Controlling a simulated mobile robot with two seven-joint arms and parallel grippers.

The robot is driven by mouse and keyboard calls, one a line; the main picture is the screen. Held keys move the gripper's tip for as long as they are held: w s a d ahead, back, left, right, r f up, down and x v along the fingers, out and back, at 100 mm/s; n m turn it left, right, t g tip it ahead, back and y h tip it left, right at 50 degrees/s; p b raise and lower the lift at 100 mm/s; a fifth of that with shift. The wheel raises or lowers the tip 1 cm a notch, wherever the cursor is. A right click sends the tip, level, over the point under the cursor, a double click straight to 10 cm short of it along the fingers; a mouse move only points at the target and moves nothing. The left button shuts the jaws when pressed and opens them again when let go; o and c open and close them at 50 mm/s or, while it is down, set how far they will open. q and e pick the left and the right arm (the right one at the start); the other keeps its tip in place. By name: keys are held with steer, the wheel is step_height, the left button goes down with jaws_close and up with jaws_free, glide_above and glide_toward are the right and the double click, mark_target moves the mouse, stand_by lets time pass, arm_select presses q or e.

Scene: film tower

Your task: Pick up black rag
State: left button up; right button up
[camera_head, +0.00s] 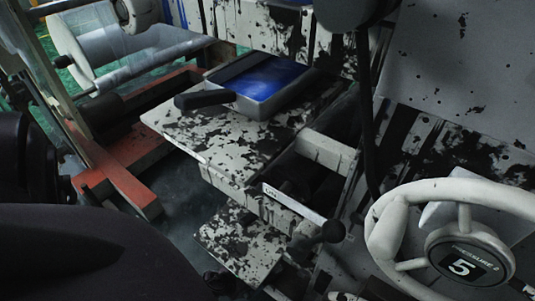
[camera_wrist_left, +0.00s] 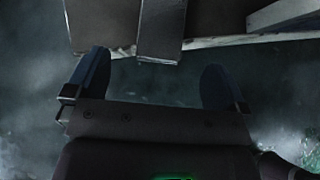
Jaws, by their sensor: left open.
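I cannot make out a black rag for certain in either view. My left gripper (camera_wrist_left: 155,82) is open in the left wrist view, its two dark fingers apart with nothing between them. Beyond the fingers are dark grey panels (camera_wrist_left: 112,22) with a pale lower edge. In the head view a large dark part of my own body fills the lower left, and I cannot pick out the left gripper clearly. My right gripper is not in view.
A paint-speckled shelf (camera_head: 185,132) holds a blue-faced tray (camera_head: 268,85) with a black handle (camera_head: 204,99). A white handwheel (camera_head: 385,232) stands right, a red frame (camera_head: 125,186) left, and a clear-wrapped roll (camera_head: 150,45) upper left.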

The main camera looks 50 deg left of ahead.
mark_target(278, 270)
arm_select(q)
steer(key=b+x, duration=0.1)
steer(key=x, duration=0.3)
steer(key=shift+f+b, duration=0.3)
steer(key=shift+b, duration=0.05)
steer(key=b+x, duration=0.1)
steer(key=x, duration=0.1)
steer(key=b+x, duration=0.1)
steer(key=shift+w+d+f, duration=0.1)
steer(key=shift+d+f, duration=0.15)
steer(key=shift+f, duration=0.2)
steer(key=shift+w+f+b, duration=0.25)
steer(key=shift+w+b, duration=0.15)
steer(key=shift+w, duration=0.25)
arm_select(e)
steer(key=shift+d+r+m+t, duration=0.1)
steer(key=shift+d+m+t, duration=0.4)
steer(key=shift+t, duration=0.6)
arm_select(q)
steer(key=c, duration=1)
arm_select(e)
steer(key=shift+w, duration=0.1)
arm_select(q)
steer(key=shift+r, duration=0.15)
